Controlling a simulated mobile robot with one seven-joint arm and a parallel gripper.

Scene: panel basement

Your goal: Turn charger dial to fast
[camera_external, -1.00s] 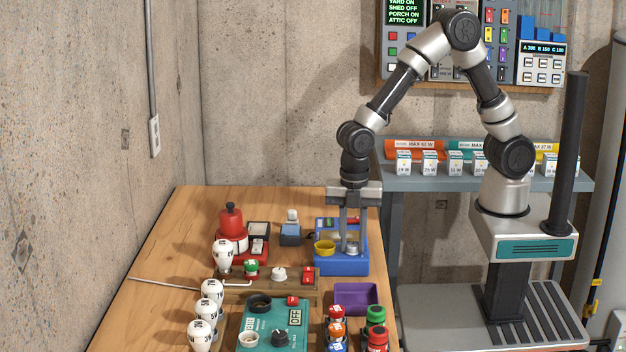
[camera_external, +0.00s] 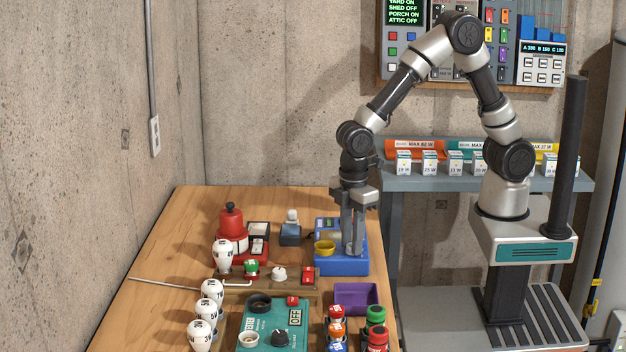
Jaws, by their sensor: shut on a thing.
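My gripper (camera_external: 354,250) points straight down at the charger's right part and is shut on the dial there. The fingers hide the dial and any marks around it, so its setting cannot be read.
Left of the charger stand a small blue-grey device (camera_external: 290,234) and a red device (camera_external: 231,232). In front are a wooden board with switches (camera_external: 270,284), a purple tray (camera_external: 356,298) and a green tester (camera_external: 272,325). White bulbs (camera_external: 210,291) line the left side.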

